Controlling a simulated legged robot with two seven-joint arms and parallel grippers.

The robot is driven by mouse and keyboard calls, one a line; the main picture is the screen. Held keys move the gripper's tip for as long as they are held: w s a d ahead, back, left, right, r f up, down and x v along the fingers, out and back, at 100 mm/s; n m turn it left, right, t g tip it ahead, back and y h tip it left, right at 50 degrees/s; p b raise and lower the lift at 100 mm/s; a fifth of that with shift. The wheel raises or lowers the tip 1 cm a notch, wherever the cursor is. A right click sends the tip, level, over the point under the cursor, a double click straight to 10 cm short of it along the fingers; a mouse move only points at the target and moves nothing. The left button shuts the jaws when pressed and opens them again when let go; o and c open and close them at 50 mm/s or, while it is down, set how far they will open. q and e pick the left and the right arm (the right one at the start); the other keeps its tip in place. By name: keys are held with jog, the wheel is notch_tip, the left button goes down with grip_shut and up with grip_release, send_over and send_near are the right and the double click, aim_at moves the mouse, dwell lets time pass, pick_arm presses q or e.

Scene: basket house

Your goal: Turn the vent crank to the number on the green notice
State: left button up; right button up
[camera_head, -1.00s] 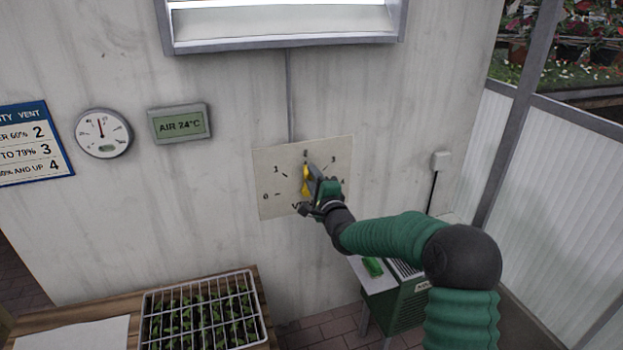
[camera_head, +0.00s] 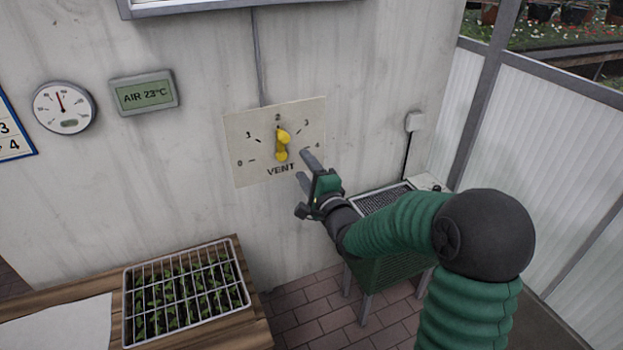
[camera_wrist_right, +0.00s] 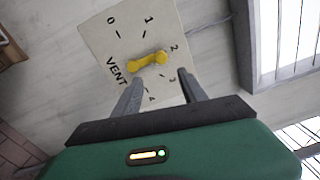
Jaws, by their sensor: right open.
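The yellow vent crank (camera_head: 282,144) sits on a pale dial plate (camera_head: 240,171) marked 0 to 4 on the wall. Its upper end points at the 2. In the right wrist view the crank (camera_wrist_right: 148,62) also lies towards the 2. My right gripper (camera_head: 304,165) is open and empty, just right of the crank and apart from it. In the right wrist view its fingertips (camera_wrist_right: 159,77) stand in front of the plate's lower part. No green notice can be made out. My left gripper is out of view.
A grey display (camera_head: 144,93) reads AIR 23°C beside a round gauge (camera_head: 63,107). A blue-edged notice (camera_head: 16,157) is cut off at left, showing 3 and 4.

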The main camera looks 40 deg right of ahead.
jog(key=v, duration=0.4)
jog(key=shift+s+f, duration=0.1)
